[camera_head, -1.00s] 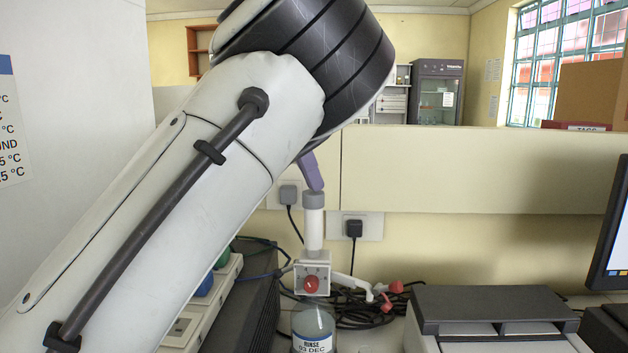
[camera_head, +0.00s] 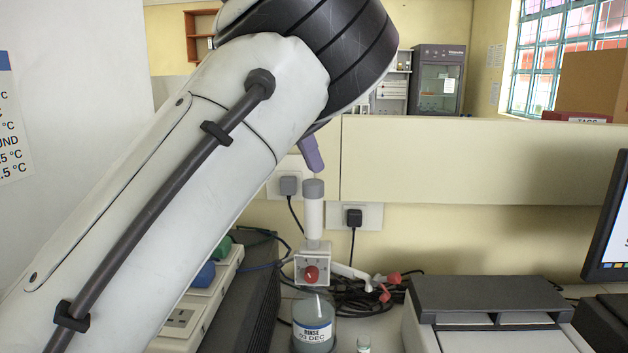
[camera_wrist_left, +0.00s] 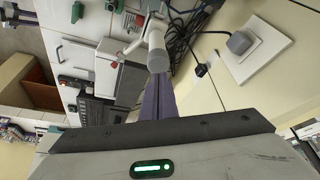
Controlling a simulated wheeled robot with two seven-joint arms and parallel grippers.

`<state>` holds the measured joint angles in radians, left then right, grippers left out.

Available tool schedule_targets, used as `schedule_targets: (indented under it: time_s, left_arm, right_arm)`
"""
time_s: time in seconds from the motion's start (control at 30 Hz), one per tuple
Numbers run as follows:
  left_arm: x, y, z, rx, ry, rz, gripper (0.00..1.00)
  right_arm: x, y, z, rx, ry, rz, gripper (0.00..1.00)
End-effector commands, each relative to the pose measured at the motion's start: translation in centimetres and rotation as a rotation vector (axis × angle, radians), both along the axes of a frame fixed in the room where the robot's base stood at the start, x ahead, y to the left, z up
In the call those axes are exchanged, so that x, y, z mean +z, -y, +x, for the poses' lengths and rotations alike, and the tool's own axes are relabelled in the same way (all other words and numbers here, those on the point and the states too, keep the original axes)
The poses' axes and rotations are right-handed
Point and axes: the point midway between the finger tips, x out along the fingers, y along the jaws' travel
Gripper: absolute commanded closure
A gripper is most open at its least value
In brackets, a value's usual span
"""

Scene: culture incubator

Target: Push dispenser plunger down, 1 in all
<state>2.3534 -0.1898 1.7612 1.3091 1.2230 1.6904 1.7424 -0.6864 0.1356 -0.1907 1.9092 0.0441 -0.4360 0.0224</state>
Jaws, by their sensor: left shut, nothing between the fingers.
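The dispenser stands on the bench in the head view, with a white plunger barrel (camera_head: 313,220) topped by a grey cap (camera_head: 313,188). My left gripper (camera_head: 316,168) has purple fingers, shut and empty, just above the cap, seemingly with a small gap. In the left wrist view the closed fingers (camera_wrist_left: 158,100) point at the grey cap (camera_wrist_left: 158,61). My left arm hides much of the head view's left side. My right gripper is not in view.
A small vial (camera_head: 363,344) stands right of the bottle. A grey-lidded device (camera_head: 490,302) is at right, and wall plugs (camera_head: 354,217) are behind.

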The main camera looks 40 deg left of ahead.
Motion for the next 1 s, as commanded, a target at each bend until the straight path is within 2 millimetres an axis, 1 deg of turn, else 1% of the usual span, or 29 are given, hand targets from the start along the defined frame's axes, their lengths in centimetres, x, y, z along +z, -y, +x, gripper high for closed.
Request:
schedule_targets:
  time_s: [0.03,0.1,0.5,0.63,1.0]
  left_arm:
    - [0.7,-0.1,0.0,-0.001,0.002,0.002,1.0]
    - [1.4,-0.1,0.0,0.0,0.001,0.002,1.0]
    - [5.0,0.0,0.0,-0.001,0.001,0.001,1.0]
    - [5.4,0.0,0.0,0.0,0.001,0.001,1.0]
    - [5.4,0.0,0.0,0.0,0.0,0.0,1.0]
  right_arm:
    - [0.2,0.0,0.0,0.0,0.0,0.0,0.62]
    - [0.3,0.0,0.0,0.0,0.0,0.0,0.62]
    - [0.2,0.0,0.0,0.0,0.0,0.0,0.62]
    - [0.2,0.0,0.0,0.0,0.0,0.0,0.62]
    - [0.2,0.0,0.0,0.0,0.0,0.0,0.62]
